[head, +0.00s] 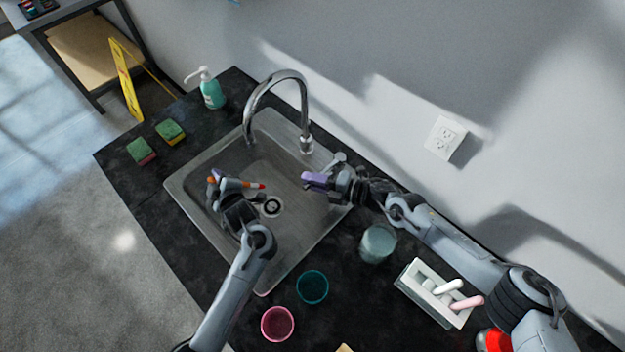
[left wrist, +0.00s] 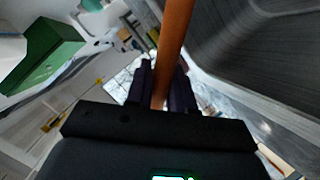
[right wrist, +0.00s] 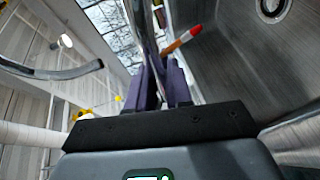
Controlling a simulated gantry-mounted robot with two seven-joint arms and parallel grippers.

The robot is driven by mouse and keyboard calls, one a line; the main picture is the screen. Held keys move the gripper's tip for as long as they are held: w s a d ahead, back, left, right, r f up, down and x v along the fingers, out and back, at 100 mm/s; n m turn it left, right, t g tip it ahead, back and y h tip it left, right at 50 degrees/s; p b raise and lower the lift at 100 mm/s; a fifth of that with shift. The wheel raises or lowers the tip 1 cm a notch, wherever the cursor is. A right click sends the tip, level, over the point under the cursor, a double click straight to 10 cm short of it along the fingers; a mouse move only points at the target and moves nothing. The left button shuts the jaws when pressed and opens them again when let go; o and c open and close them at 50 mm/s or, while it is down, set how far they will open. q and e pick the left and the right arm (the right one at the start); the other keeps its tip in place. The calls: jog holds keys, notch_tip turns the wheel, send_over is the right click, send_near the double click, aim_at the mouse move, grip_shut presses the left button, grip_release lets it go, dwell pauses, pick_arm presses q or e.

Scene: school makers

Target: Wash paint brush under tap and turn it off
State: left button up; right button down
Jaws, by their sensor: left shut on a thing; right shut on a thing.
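The paint brush (head: 250,185), with an orange handle and red tip, is held over the sink basin (head: 285,235). My left gripper (head: 220,181) is shut on its handle, which fills the middle of the left wrist view (left wrist: 173,40). The brush also shows in the right wrist view (right wrist: 182,40). The chrome tap (head: 277,76) arches over the basin, its spout to the right of the brush. My right gripper (head: 318,180) is at the basin's right edge, below the spout, shut on a thin metal part that looks like the tap's lever. The fingers partly hide it. I cannot make out water.
Two sponges (head: 170,131) and a soap bottle (head: 211,92) stand left of the sink. A glass jar (head: 377,243), a teal cup (head: 312,287), a pink cup (head: 277,323) and a white holder (head: 430,292) stand on the counter at the front and right.

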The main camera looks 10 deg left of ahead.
jog(key=shift+s+d+n+g, duration=0.35)
jog(key=shift+d+n+g, duration=0.45)
jog(key=shift+g, duration=0.35)
jog(key=shift+s+d+n+g, duration=0.4)
jog(key=shift+d+n+g, duration=0.4)
jog(key=shift+g, duration=0.4)
jog(key=shift+s+d+n+g, duration=0.35)
jog(key=shift+d+n+g, duration=0.35)
jog(key=shift+n+g, duration=0.35)
jog(key=c, duration=1.1)
grip_release()
